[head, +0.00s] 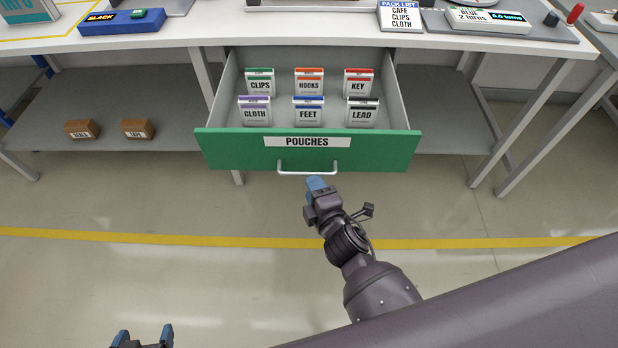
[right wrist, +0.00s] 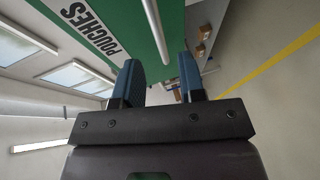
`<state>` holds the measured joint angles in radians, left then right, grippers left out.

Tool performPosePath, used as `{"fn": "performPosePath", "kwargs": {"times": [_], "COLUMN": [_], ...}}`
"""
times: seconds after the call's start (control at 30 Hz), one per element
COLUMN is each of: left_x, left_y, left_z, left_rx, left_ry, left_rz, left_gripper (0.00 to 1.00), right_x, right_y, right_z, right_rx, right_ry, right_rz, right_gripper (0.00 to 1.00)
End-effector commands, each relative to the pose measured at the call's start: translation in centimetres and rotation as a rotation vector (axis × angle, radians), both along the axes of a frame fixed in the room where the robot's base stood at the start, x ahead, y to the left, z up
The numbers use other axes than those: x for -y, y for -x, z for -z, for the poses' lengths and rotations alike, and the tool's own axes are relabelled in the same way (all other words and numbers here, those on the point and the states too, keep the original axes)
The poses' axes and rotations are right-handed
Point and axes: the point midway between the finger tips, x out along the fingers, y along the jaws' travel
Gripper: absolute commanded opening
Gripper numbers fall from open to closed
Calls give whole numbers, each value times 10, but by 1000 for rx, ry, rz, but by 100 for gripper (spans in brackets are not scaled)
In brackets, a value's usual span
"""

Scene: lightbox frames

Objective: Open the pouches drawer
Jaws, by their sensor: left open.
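The green-fronted pouches drawer (head: 225,148) is pulled out from under the table, its inside showing. It holds labelled pouches: clips (head: 260,82), hooks (head: 309,82), key (head: 358,82), cloth (head: 255,113), feet (head: 308,113) and lead (head: 361,113). Its bar handle (head: 292,173) also shows in the right wrist view (right wrist: 154,25). My right gripper (head: 317,183) is just in front of the handle; in the right wrist view its blue fingers (right wrist: 159,68) are apart, with the handle showing between them. I cannot tell whether they touch it. My left gripper (head: 143,336) is open and empty at the bottom edge.
Two brown boxes (head: 82,129) (head: 137,128) sit on the lower shelf at left. Floor in front is clear.

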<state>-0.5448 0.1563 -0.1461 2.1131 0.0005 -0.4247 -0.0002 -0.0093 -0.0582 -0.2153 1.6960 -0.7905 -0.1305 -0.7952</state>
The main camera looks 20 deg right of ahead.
Motion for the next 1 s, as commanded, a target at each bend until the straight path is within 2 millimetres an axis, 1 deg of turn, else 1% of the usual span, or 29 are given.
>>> {"fn": "performPosePath", "kwargs": {"times": [0.03,0.2,0.4,1.0], "left_x": [0,2,4,1], "left_y": [1,1,-1,-2], "left_z": [-1,-3,-5,-6], "left_rx": [-2,1,8,9], "left_ry": [1,7,13,1], "left_rz": [-2,-6,-8,3], "left_gripper": [78,78,78,78], "right_x": [2,4,5,6], "right_y": [8,30,43,45], "right_z": [-3,-7,-9,-8], "right_rx": [1,1,0,0], "right_ry": [0,0,0,0], "right_rz": [1,0,0,0], "right_gripper": [37,37,37,37]}}
